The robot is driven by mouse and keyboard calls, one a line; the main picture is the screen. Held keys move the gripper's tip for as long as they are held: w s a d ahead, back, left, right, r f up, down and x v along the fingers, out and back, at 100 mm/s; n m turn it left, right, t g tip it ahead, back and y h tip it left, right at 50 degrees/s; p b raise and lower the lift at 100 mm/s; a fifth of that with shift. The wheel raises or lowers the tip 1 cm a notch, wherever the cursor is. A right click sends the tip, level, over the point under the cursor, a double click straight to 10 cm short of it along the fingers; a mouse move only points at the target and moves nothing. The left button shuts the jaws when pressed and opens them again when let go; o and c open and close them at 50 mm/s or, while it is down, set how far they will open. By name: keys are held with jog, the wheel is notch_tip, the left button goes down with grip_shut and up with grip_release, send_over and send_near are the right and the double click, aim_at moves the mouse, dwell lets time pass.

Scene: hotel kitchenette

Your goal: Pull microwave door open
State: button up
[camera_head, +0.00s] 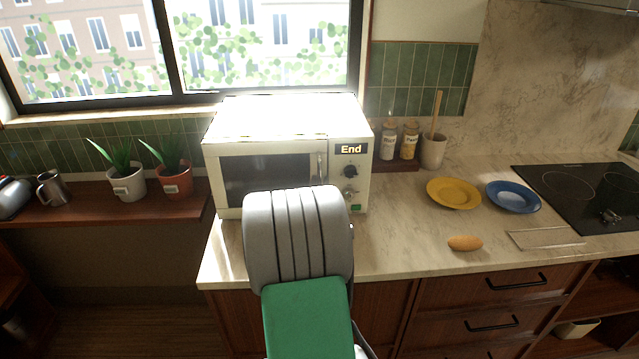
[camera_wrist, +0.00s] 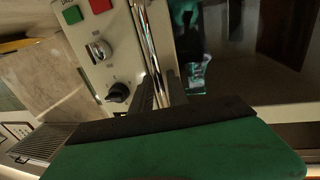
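The white microwave (camera_head: 288,119) stands on the counter beneath the window. Its dark-windowed door (camera_head: 262,178) looks closed, and its display reads "End". The upright metal door handle (camera_head: 322,164) is at the door's right edge; it also shows in the wrist view (camera_wrist: 148,45). My arm covers the lower front of the microwave in the head view and hides my gripper there. In the wrist view my gripper (camera_wrist: 162,88) has its dark fingers close together on either side of the handle bar, seemingly closed on it. The control knobs (camera_wrist: 118,92) are beside the fingers.
Two potted plants (camera_head: 126,188) stand on the wooden shelf at left. Spice jars (camera_head: 409,141) and a utensil pot (camera_head: 433,151) are right of the microwave. A yellow plate (camera_head: 454,193), blue plate (camera_head: 513,197) and bread roll (camera_head: 465,243) lie on the counter (camera_head: 400,235).

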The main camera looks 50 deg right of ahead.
jog(key=shift+c, duration=0.4)
grip_shut()
dwell(0.9)
